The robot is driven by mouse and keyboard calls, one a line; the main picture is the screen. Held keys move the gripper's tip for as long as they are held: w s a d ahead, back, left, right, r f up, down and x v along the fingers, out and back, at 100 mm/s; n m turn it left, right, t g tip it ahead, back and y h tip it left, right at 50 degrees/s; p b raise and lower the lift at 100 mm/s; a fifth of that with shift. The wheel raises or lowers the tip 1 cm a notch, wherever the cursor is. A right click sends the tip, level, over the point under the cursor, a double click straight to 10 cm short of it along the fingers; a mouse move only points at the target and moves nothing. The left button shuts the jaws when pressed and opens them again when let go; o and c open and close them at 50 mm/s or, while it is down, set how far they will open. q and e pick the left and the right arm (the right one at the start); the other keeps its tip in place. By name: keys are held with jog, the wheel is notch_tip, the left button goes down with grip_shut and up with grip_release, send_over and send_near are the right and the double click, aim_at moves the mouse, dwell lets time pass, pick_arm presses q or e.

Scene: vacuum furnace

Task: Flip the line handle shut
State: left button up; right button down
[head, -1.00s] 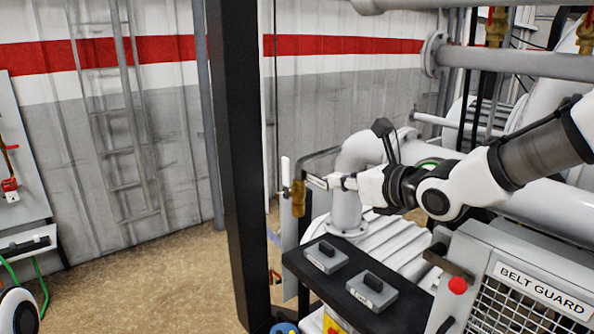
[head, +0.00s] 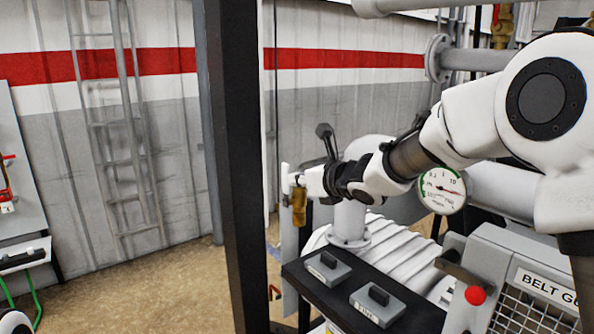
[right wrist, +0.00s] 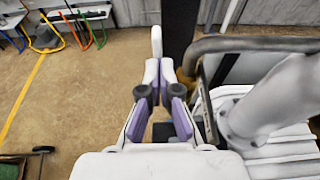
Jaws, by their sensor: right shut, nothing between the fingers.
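The line handle (head: 285,178) is a white lever at the brass valve (head: 299,207), just right of the black post. It looks roughly upright in the head view, its lower part partly covered by my gripper. My right gripper (head: 300,183) is at the handle's right side, above the brass body. In the right wrist view, the gripper (right wrist: 159,70) is shut with nothing held, and the white handle (right wrist: 157,40) shows just beyond its fingertips. I cannot tell whether they touch. My left gripper is out of view.
The black post (head: 236,170) stands close left of the valve. A dark bent rail (right wrist: 240,45) and a thick grey pipe (right wrist: 275,100) are right of the gripper in the wrist view. A pressure gauge (head: 442,190) and the belt guard (head: 530,285) are at right. Floor at left is open.

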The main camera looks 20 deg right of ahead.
jog(key=shift+a+r, duration=0.1)
jog(key=shift+w, duration=0.1)
dwell(0.3)
jog(key=shift+w, duration=0.1)
